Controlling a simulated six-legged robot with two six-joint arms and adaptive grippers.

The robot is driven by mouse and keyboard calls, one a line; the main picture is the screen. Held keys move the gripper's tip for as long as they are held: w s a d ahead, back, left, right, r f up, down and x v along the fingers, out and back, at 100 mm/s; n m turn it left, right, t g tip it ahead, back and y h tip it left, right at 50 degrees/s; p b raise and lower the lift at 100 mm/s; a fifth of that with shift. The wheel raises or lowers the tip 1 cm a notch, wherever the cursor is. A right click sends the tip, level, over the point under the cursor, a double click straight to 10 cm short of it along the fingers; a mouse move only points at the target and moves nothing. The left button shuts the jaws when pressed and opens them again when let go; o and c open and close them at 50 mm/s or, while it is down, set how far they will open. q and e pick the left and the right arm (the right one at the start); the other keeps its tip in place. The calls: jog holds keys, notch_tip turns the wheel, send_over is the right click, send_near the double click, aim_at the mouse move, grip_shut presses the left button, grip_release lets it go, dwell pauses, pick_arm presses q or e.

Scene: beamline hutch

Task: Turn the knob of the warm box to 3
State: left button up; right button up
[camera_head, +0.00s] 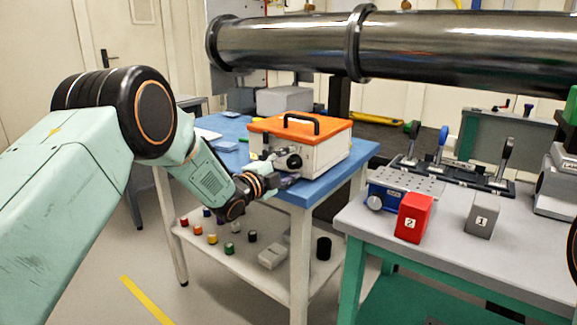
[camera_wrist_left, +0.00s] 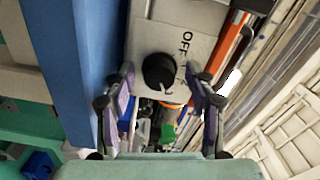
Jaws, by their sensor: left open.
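The warm box (camera_head: 325,153) is white with an orange lid and a black handle, and stands on the blue table top. Its black round knob (camera_wrist_left: 158,72) shows in the wrist view on the pale front panel, with the word OFF printed beside it. Other dial marks are hidden or too small to read. A pale pointer line shows faintly on the knob. My left gripper (camera_head: 284,172) is open in front of the panel. In the wrist view its two fingers (camera_wrist_left: 160,84) stand either side of the knob, apart from it.
The blue table (camera_head: 300,194) has a lower shelf with several coloured vials. A grey bench (camera_head: 510,250) at right holds a red block (camera_head: 413,218), a grey block (camera_head: 481,215) and levers. A large dark pipe (camera_head: 300,43) runs behind the box.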

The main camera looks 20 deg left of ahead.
pick_arm(q)
jog(key=shift+s, duration=0.1)
jog(key=v, duration=1.1)
jog(key=shift+s+a, duration=0.15)
jog(key=shift+s, duration=0.25)
